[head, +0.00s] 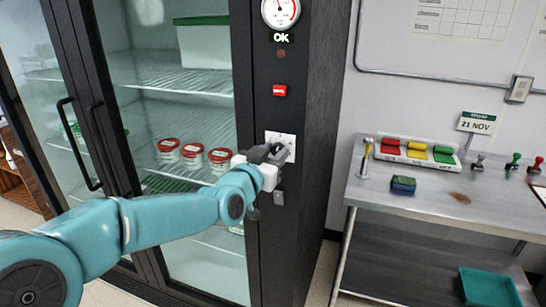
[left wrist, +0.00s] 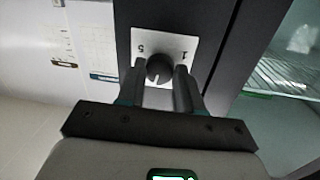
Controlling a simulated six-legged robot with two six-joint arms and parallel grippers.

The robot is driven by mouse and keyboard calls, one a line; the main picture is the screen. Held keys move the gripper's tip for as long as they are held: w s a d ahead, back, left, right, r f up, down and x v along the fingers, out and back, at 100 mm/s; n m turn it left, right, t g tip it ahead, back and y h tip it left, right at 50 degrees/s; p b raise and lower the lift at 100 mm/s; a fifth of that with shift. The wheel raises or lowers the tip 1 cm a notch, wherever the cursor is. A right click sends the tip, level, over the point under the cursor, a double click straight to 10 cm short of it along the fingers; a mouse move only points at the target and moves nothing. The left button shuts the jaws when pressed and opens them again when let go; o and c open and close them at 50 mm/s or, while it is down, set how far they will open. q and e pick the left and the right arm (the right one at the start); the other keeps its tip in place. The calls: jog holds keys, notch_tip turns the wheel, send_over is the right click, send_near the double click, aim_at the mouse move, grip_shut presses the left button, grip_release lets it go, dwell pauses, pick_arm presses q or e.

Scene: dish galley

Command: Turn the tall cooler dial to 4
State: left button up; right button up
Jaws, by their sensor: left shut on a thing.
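The tall cooler (head: 292,215) is a black glass-door cabinet on the left of the head view. Its dial is a round dark knob (left wrist: 159,66) on a white plate (left wrist: 178,45), with an upside-down 5 and 1 readable in the left wrist view. A small pale mark shows on the knob, but I cannot tell which number it points at. My left gripper (left wrist: 160,88) is shut on the knob, one finger on each side. In the head view my left gripper (head: 270,154) covers the knob, and only part of the white plate (head: 288,139) shows. My right gripper is out of view.
A gauge (head: 281,11), an OK sign (head: 281,38) and a red switch (head: 280,90) sit above the dial. Red-lidded tubs (head: 193,152) stand behind the glass. A steel table (head: 430,194) with coloured blocks and stamps stands to the right.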

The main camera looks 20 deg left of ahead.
pick_arm(q)
jog(key=shift+m, duration=0.9)
jog(key=shift+d+r+m+p, duration=0.15)
jog(key=shift+m+p, duration=0.3)
jog(key=shift+m, duration=0.45)
jog(key=m+p, duration=0.2)
jog(key=m, duration=0.1)
jog(key=shift+m+g+y, duration=0.3)
jog(key=shift+m+p, duration=0.55)
jog(key=shift+m, duration=0.05)
jog(key=o, duration=1)
jog(key=shift+o, duration=0.2)
